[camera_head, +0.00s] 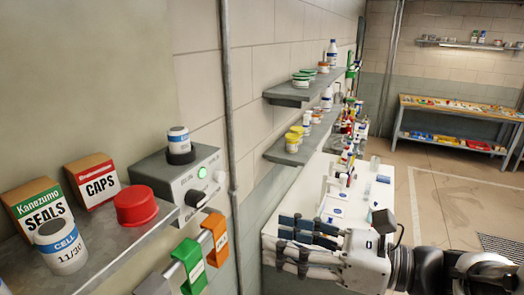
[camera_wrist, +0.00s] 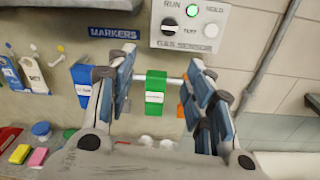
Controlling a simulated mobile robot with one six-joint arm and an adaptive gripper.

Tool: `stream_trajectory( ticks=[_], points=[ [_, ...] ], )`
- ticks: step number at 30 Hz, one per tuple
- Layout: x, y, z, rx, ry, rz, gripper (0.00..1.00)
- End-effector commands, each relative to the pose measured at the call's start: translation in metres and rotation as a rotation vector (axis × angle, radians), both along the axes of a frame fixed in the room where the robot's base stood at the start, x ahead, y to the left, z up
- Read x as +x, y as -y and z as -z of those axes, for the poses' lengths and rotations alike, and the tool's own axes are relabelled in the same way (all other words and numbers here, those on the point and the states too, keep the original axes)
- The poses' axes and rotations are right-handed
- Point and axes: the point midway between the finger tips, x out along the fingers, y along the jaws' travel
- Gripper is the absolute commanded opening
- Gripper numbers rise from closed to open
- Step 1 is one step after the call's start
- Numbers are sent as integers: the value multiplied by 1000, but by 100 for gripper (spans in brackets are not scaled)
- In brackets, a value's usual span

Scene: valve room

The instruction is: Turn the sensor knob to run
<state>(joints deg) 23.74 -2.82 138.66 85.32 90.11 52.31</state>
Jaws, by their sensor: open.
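The gas sensor panel (camera_wrist: 230,38) is a grey wall box, seen in the wrist view at the top, with RUN, HOLD and a third label. Its black knob (camera_wrist: 169,25) sits at the panel's left, below RUN; its exact setting is too small to tell. A green light (camera_wrist: 192,10) is lit and a white button (camera_wrist: 212,31) is at the right. In the head view the same box (camera_head: 165,175) and black knob (camera_head: 195,197) are left of centre. My gripper (camera_head: 283,237) is open and empty, right of and apart from the knob. Its fingers (camera_wrist: 161,62) point towards the wall below the panel.
Green (camera_head: 189,265) and orange (camera_head: 216,235) tags hang on a rail below the panel. A shelf at left holds the SEALS box (camera_head: 38,208), CAPS box (camera_head: 92,182), red cap (camera_head: 135,206) and CELL can (camera_head: 60,246). A pipe (camera_head: 228,100) runs up the wall.

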Motion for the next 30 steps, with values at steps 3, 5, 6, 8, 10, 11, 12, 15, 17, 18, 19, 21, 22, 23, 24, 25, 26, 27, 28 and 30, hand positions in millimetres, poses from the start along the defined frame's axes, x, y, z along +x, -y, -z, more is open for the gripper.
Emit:
stream_trajectory(
  ticks=[3,5,6,8,10,11,12,15,17,18,19,21,22,23,24,25,26,27,28,30],
  points=[
    [11,7,-14,67,-30,36,48],
    [13,5,-15,77,-31,41,48],
    [14,1,-15,77,-31,39,48],
    [17,-6,-14,75,-31,37,48],
    [20,-16,-14,74,-30,34,48],
    [22,-22,-14,73,-31,34,48],
    [25,-29,-14,73,-30,33,48],
    [33,-49,-14,72,-30,33,48],
    [38,-61,-14,72,-30,33,48],
    [41,-68,-14,72,-30,33,48],
    [43,-75,-14,71,-30,33,48],
    [50,-89,-15,72,-29,33,48],
    [52,-95,-14,71,-30,32,48],
    [54,-101,-14,71,-30,34,48],
    [57,-109,-15,71,-30,33,48],
    [60,-114,-15,72,-29,35,48],
    [62,-119,-14,71,-30,34,48],
    [65,-125,-14,70,-30,35,48],
    [66,-130,-14,70,-30,35,48],
    [71,-138,-14,71,-28,38,48]
  ],
)
